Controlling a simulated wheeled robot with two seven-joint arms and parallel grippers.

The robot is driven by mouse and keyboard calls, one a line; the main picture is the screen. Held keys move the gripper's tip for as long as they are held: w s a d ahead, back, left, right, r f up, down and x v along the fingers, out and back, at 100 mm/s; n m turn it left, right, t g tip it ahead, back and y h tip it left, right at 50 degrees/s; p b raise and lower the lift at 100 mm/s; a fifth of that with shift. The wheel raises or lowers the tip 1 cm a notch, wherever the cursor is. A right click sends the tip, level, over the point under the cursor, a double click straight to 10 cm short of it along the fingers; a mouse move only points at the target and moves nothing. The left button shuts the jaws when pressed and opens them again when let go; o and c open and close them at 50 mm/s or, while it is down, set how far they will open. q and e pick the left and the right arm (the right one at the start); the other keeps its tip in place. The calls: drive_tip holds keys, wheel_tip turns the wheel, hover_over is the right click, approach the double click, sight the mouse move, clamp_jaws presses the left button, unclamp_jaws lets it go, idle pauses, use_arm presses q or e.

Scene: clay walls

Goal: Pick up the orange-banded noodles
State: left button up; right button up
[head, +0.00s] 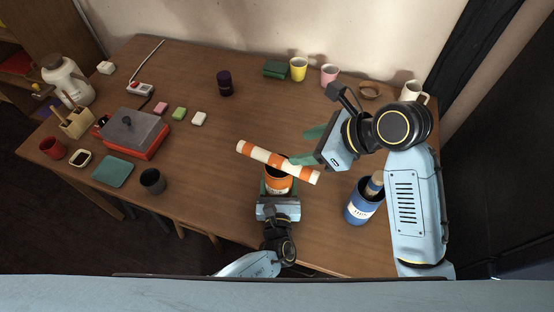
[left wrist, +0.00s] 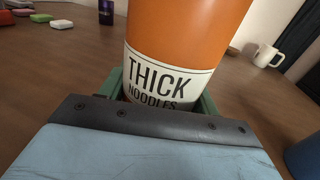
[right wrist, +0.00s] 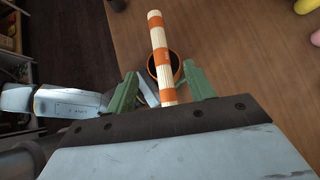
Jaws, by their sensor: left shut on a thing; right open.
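The orange-banded noodles (head: 262,155) are a pale bundle with orange bands, lying slantwise across or just above the mouth of an orange canister (head: 278,185); contact is unclear. My left gripper (head: 279,193) is shut around that canister, whose label in the left wrist view reads "THICK NOODLES" (left wrist: 165,82). My right gripper (head: 306,146) is open by the right part of the bundle. In the right wrist view, the bundle (right wrist: 159,45) runs down between the two green fingers (right wrist: 160,80), with its near end hidden behind the gripper body.
A blue canister (head: 358,208) with a tan bundle (head: 375,183) in it stands at right. Cups (head: 298,68), a dark purple can (head: 224,82) and a green box (head: 276,68) stand at the back. A red grill-like box (head: 135,132) stands left.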

sight(270, 155)
drive_tip(key=x, duration=1.2)
drive_tip(key=shift+s+a+f, duration=0.1)
drive_tip(key=shift+f, duration=0.05)
clamp_jaws()
drive_tip(key=shift+r, duration=5.05)
